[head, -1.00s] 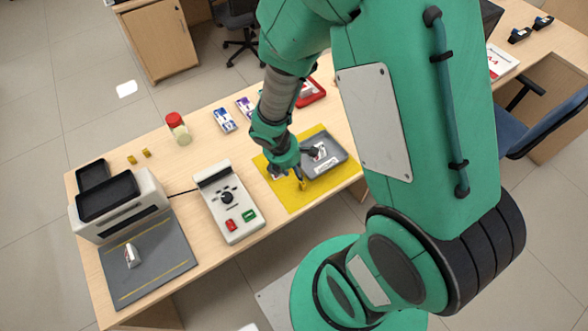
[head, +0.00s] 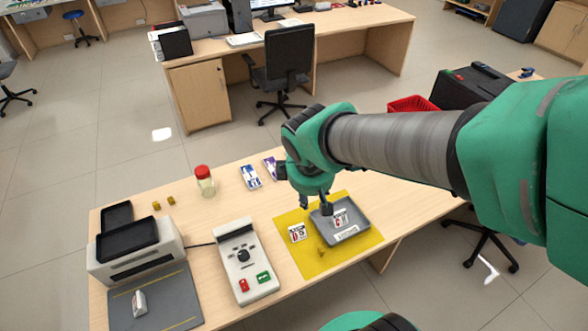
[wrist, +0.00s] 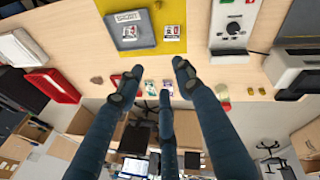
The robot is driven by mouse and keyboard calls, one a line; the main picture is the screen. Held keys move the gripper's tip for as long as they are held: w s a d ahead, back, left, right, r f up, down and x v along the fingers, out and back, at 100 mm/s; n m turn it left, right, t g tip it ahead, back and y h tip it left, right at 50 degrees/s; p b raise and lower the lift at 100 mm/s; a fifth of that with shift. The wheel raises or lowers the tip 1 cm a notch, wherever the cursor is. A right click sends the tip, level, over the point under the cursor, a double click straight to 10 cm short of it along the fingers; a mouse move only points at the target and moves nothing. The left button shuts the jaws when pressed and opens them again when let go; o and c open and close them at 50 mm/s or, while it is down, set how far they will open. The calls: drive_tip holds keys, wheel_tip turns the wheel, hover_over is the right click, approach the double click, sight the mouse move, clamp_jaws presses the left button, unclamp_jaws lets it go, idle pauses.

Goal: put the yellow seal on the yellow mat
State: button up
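The yellow mat (head: 291,257) lies on the counter, with a grey tray (head: 362,231) on its right part. A small yellow piece (head: 320,253), which looks like the yellow seal, stands on the mat just left of the tray's front corner; its shape is hard to make out. The mat (wrist: 175,50) also shows at the top of the wrist view, where I cannot make out the piece. My gripper (head: 306,193) is above the mat's back edge, apart from the piece. In the wrist view my gripper (wrist: 155,80) has its fingers spread, with nothing between them.
A white card (head: 297,232) lies on the mat and another card (head: 340,217) is in the tray. A control box (head: 246,272), a printer (head: 135,254) and a red-lidded jar (head: 205,183) stand to the left. Small yellowish blocks (head: 171,200) lie behind the printer.

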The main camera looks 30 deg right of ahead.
drive_tip(key=s+a+r+m+t+y, duration=0.1)
drive_tip(key=s+a+r+m, duration=0.2)
drive_tip(key=r, duration=0.3)
drive_tip(key=s+a+r+m+t+y, duration=0.1)
drive_tip(key=s+a+r+m, duration=0.1)
drive_tip(key=s+r, duration=0.3)
wheel_tip(320, 180, up, 2)
drive_tip(key=shift+s+a+r+m, duration=0.1)
drive_tip(key=shift+s+a+m, duration=0.3)
drive_tip(key=shift+m, duration=0.5)
drive_tip(key=shift+f, duration=0.2)
